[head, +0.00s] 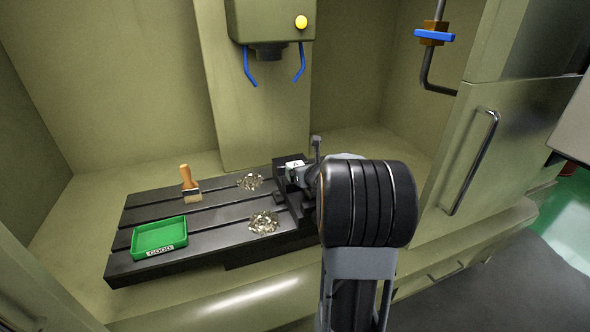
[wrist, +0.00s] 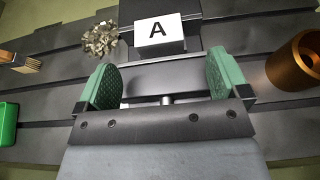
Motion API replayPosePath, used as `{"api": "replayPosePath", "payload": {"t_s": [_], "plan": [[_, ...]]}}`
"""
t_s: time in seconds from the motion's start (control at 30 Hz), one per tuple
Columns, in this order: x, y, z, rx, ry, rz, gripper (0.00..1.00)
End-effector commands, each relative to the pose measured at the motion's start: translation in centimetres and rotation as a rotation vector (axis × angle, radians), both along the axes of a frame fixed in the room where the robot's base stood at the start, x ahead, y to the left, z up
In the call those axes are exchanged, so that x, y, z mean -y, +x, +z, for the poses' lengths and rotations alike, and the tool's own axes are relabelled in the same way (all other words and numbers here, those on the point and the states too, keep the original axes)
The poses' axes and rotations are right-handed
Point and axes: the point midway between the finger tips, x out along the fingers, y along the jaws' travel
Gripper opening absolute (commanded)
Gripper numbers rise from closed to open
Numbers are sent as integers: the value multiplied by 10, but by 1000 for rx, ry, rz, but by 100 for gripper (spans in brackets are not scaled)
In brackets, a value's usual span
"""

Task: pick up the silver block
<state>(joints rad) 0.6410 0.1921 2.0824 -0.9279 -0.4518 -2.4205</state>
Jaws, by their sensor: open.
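My gripper (wrist: 162,76) is open, with its two green ridged pads apart on either side of a dark grey vise (wrist: 150,10) in the wrist view. In the head view the plate (head: 294,164) shows at the vise, beside my wrist, which hides much of the vise.
The slotted black table (head: 150,212) carries a brush (head: 190,185), a green tray labelled "GOOD" (head: 160,236) and two piles of metal chips (head: 264,222). A copper-coloured hollow cylinder (wrist: 297,60) stands right of my gripper. A spindle head (head: 270,25) with blue nozzles hangs above.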

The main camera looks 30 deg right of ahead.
Motion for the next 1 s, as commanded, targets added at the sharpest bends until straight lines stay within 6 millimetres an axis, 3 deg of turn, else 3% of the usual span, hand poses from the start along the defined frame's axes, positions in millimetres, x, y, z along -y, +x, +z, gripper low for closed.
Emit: {"api": "replayPosePath", "payload": {"t_s": [0.4,0.77,1.0], "plan": [[8,41,-14,-2,1,0,94],[11,48,-19,0,0,-1,94],[11,48,-18,0,1,-1,74]]}}
